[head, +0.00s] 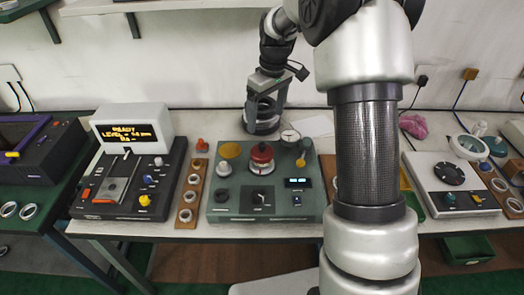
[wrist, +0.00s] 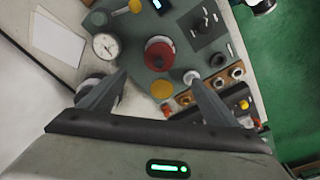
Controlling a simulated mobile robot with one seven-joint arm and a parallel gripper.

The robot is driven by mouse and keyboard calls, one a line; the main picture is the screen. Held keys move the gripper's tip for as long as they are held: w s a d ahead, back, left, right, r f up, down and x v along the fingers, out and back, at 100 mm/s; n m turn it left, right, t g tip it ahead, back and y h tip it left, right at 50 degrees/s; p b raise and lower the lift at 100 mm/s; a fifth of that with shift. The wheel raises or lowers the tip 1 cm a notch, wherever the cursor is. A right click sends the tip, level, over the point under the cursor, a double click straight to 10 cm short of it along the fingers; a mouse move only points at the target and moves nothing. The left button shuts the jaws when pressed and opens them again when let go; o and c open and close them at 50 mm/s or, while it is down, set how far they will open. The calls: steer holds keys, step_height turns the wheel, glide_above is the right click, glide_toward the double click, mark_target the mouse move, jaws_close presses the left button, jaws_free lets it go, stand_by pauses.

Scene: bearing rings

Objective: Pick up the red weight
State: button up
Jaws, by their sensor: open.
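The red weight (head: 262,153) is a round red piece with a small knob, set on a pale round base on the green instrument panel (head: 222,208). In the wrist view the red weight (wrist: 159,54) lies just beyond the fingertips, near the middle between them. My gripper (wrist: 154,77) is open with nothing between its fingers, and it does not touch the weight. In the head view my arm's end comes down behind the panel; the fingers are hard to make out there.
Around the weight are an orange disc (head: 231,151), a white dial gauge (head: 290,136), a yellow-handled lever (head: 302,157) and a white knob (head: 224,168). A wooden strip with rings (head: 187,197) lies to the left. White papers (head: 315,126) lie behind, near the wall.

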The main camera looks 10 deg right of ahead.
mark_target(262, 143)
steer(key=f, duration=0.4)
steer(key=w+f, duration=0.1)
steer(key=f, duration=0.4)
steer(key=a+f+p, duration=0.1)
steer(key=f, duration=0.4)
steer(key=shift+w+f, duration=0.25)
steer(key=shift+w, duration=0.1)
steer(key=shift+c, duration=0.4)
steer(key=c, duration=1.4)
steer(key=shift+w+r, duration=0.1)
steer(key=shift+r, duration=0.05)
steer(key=shift+c, duration=0.9)
